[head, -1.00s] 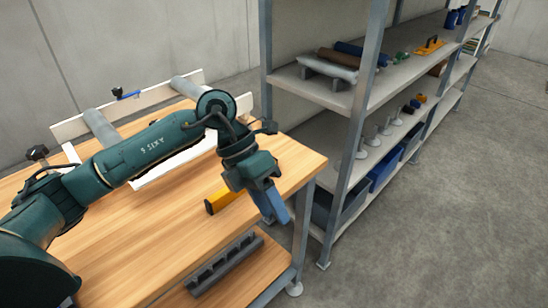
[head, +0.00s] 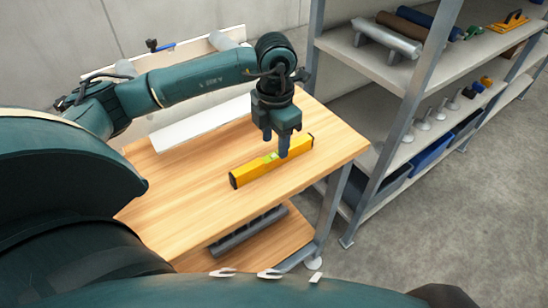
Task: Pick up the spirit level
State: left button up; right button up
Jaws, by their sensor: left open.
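A yellow spirit level (head: 250,171) with a green vial window lies on the wooden workbench (head: 190,215), slanting from lower left to upper right near the bench's right end. My left gripper (head: 276,147) points down just above the level, near its middle and right half. Its blue-tipped fingers are apart and nothing is held between them. The near finger hides a small part of the level. I cannot tell whether the fingers touch the level. My right gripper is not in view.
A white board (head: 200,122) lies along the bench's back. A metal shelving rack (head: 385,130) with rolls and tools stands close at right. A grey slotted piece (head: 250,232) lies on the bench's lower shelf. Concrete floor is clear at right.

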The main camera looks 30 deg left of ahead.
aim_at(274, 156)
pick_arm(q)
notch_tip(274, 156, down, 5)
jog(key=shift+s+p, duration=0.15)
jog(key=shift+p, duration=0.3)
jog(key=shift+c, duration=0.4)
grip_shut()
